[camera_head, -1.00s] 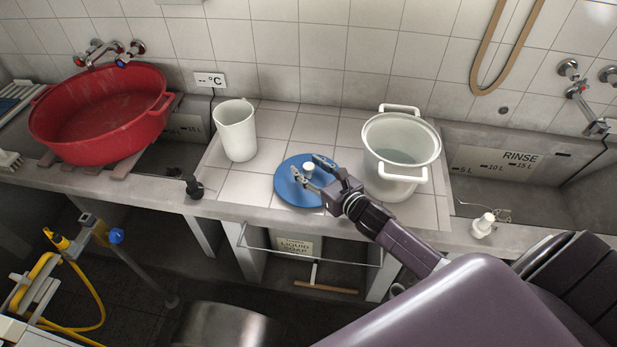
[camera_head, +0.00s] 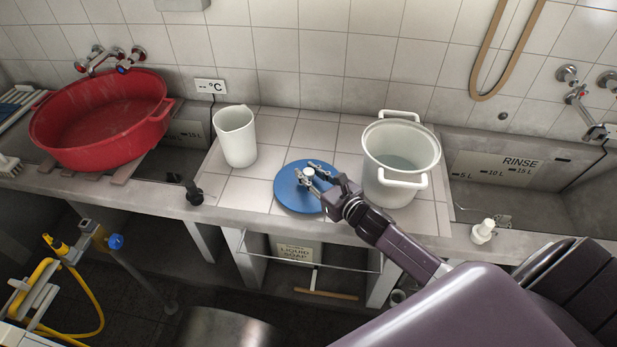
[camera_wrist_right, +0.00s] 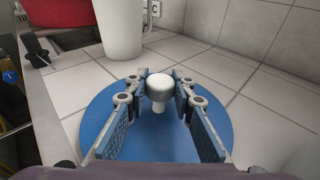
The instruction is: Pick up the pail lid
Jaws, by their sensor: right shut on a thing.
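The pail lid (camera_head: 291,197) is a round blue disc with a white knob (camera_head: 307,173). It lies on the tiled counter between the white jug and the white pail. In the right wrist view the blue lid (camera_wrist_right: 185,143) spreads below my right gripper (camera_wrist_right: 159,92), with the white knob (camera_wrist_right: 158,86) between the two fingers. My right gripper (camera_head: 310,172) is shut on the knob, low over the lid. I see no clear gap between lid and counter. My left gripper is not in view.
The white pail (camera_head: 400,150) stands close to the right of my gripper. The white jug (camera_head: 237,137) stands to the left. A red tub (camera_head: 100,120) sits far left. The rinse basin (camera_head: 530,185) and a white bottle (camera_head: 483,232) are at right.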

